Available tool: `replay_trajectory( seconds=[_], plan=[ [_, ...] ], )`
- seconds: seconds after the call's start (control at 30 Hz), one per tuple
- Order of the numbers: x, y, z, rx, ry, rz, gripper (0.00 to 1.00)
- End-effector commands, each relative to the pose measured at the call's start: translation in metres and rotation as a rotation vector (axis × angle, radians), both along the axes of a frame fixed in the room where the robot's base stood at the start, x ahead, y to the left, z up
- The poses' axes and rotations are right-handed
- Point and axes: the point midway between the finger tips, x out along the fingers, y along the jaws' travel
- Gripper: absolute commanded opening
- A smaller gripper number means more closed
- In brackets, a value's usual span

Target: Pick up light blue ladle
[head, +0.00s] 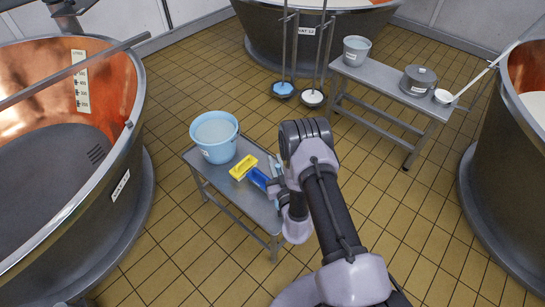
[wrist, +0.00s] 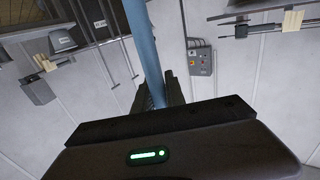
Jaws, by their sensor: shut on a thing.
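My gripper (head: 279,191) is at the right end of the small low bench, partly hidden by my arm in the head view. In the wrist view, my gripper (wrist: 155,98) is shut on a light blue shaft, the light blue ladle's handle (wrist: 143,45). The handle runs up and out of the top of that picture. In the head view only a short light blue strip (head: 281,172) shows beside the gripper. The bowl is not in clear view in either picture.
The small bench (head: 220,182) also bears a light blue bucket (head: 214,136), a yellow brush (head: 243,167) and a blue one (head: 259,179). Copper vats stand left, right and behind. A second bench (head: 388,79) holds a bucket, a pot and a white ladle (head: 444,96). Tiled floor lies between.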

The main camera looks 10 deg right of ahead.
Motion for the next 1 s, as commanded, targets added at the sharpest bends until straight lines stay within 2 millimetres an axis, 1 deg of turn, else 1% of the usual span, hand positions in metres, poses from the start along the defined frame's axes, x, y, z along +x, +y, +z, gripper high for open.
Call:
replay_trajectory(
  seconds=[0.03, 0.17, 0.2, 0.3, 0.37, 0.47, 0.7, 0.8, 0.9, 1.0],
  plan=[
    [-0.012, -0.002, 0.003, 0.001, 0.004, 0.000, 0.00],
    [-0.048, -0.007, 0.007, 0.002, 0.006, -0.002, 0.00],
    [-0.058, -0.008, 0.012, 0.002, 0.005, 0.000, 0.00],
    [-0.079, -0.012, 0.019, 0.004, 0.008, -0.003, 0.00],
    [-0.079, -0.012, 0.020, -0.001, 0.003, -0.001, 0.00],
    [-0.085, -0.013, 0.021, 0.000, 0.002, -0.001, 0.00],
    [-0.103, -0.014, 0.019, -0.001, 0.002, 0.000, 0.00],
    [-0.118, -0.017, 0.017, 0.001, 0.002, -0.002, 0.00],
    [-0.126, -0.018, 0.014, 0.000, 0.001, -0.001, 0.00],
    [-0.128, -0.018, 0.012, -0.001, 0.000, -0.001, 0.00]
  ],
)
